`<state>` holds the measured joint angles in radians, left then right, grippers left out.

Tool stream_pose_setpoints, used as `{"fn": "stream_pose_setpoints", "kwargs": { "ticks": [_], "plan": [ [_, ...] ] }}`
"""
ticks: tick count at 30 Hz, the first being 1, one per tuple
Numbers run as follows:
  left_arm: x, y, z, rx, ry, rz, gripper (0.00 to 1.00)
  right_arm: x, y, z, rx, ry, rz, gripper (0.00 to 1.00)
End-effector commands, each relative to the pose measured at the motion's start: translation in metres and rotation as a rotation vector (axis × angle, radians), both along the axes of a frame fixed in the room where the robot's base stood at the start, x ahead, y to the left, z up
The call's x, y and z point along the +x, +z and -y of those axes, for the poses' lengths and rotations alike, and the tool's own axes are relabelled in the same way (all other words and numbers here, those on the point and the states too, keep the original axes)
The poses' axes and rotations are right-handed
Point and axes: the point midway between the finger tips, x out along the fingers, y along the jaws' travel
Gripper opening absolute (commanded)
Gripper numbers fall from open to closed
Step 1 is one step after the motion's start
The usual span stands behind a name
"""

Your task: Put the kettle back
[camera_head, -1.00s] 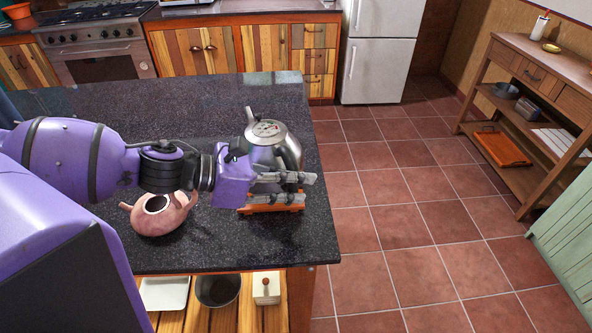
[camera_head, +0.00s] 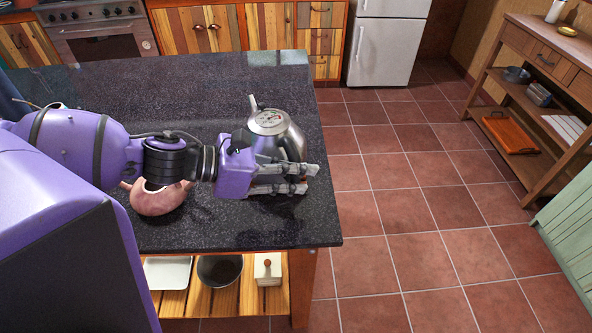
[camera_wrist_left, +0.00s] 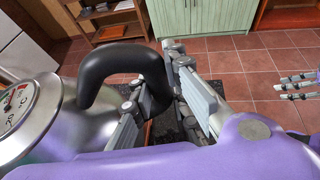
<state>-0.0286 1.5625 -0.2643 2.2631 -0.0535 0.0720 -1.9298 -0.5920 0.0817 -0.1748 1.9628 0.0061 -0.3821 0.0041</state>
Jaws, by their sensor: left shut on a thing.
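The silver kettle (camera_head: 268,122), with a dial in its lid and a black handle, is upright over the dark island counter (camera_head: 200,95) near its right edge. In the left wrist view the kettle (camera_wrist_left: 60,128) is at the left. Its black handle (camera_wrist_left: 110,62) runs down between the fingers. My left gripper (camera_head: 285,180) is shut on the handle. The fingers hide the kettle's lower part and the wooden stand seen earlier beneath it, so contact there cannot be told. My right gripper (camera_wrist_left: 298,85) shows at the right edge of the left wrist view, away from the kettle; its opening is unclear.
A pink teapot (camera_head: 157,200) stands on the counter left of the kettle, partly behind my left arm. The shelf below holds a white tray (camera_head: 167,272), a dark pot (camera_head: 219,270) and a white box (camera_head: 267,268). Tiled floor (camera_head: 420,205) lies right of the island.

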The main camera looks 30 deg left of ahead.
Motion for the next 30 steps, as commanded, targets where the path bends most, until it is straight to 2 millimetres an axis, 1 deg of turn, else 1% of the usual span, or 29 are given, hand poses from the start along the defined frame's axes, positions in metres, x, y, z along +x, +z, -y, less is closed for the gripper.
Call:
{"fn": "stream_pose_setpoints", "kwargs": {
  "ticks": [9, 22, 23, 24, 27, 28, 30],
  "plan": [
    [0.001, -0.003, 0.001, 0.002, -0.003, 0.007, 0.00, -0.006, -0.006, 0.004, -0.008, 0.009, -0.015, 0.40],
    [0.001, -0.011, 0.001, 0.003, -0.003, 0.008, 0.00, -0.007, -0.007, 0.001, -0.002, 0.003, -0.015, 0.40],
    [0.001, -0.011, 0.001, 0.003, -0.003, 0.008, 0.16, -0.006, -0.007, 0.000, -0.001, 0.002, -0.014, 0.40],
    [0.001, -0.010, 0.001, 0.003, -0.003, 0.008, 0.21, -0.006, -0.006, 0.000, 0.000, 0.001, -0.013, 0.40],
    [0.001, -0.011, 0.000, 0.001, -0.002, 0.006, 0.35, -0.005, -0.005, -0.002, 0.004, -0.003, -0.011, 0.40],
    [0.001, -0.011, 0.000, 0.002, -0.002, 0.005, 0.37, -0.005, -0.005, -0.002, 0.004, -0.003, -0.010, 0.40],
    [0.000, -0.011, 0.000, 0.001, -0.002, 0.004, 0.37, -0.005, -0.005, -0.002, 0.005, -0.004, -0.010, 0.40]
  ]
}}
